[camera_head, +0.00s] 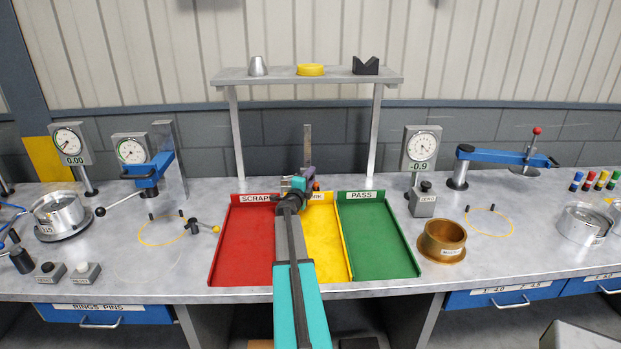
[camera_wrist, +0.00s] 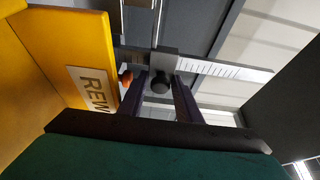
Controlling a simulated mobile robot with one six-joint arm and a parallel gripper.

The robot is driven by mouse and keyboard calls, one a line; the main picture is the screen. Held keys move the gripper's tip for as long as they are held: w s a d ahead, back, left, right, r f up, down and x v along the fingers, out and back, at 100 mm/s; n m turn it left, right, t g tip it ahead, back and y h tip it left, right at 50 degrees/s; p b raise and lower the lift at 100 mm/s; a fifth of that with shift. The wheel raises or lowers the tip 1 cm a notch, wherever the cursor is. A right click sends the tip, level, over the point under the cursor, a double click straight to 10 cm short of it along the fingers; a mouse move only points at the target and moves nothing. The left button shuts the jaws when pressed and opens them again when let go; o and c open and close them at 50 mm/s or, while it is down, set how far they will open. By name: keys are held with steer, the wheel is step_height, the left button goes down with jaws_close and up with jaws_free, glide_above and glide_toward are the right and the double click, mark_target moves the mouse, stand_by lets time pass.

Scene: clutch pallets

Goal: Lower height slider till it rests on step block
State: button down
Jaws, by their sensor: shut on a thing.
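The height gauge's upright scale (camera_head: 307,138) stands behind the trays in the head view. In the wrist view the graduated scale (camera_wrist: 228,69) runs sideways, with the grey height slider (camera_wrist: 165,63) around it. A dark round knob (camera_wrist: 160,84) sticks out of the slider towards me. My gripper (camera_wrist: 161,80) has its two fingers closed on either side of this knob. In the head view my gripper (camera_head: 300,180) is at the gauge, and my arm hides the slider's lower part. I cannot make out the step block or whether the slider touches it.
Red (camera_head: 246,245), yellow (camera_head: 328,240) and green (camera_head: 378,240) trays lie below my arm. The yellow tray's labelled wall (camera_wrist: 85,60) is close by in the wrist view. A raised shelf (camera_head: 335,77) spans behind.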

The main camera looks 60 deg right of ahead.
steer(key=shift+f, duration=0.15)
steer(key=c, duration=1.5)
jaws_free()
steer(key=shift+c, duration=0.2)
steer(key=shift+a, duration=0.1)
steer(key=shift+v, duration=3.95)
steer(key=shift+a, duration=0.1)
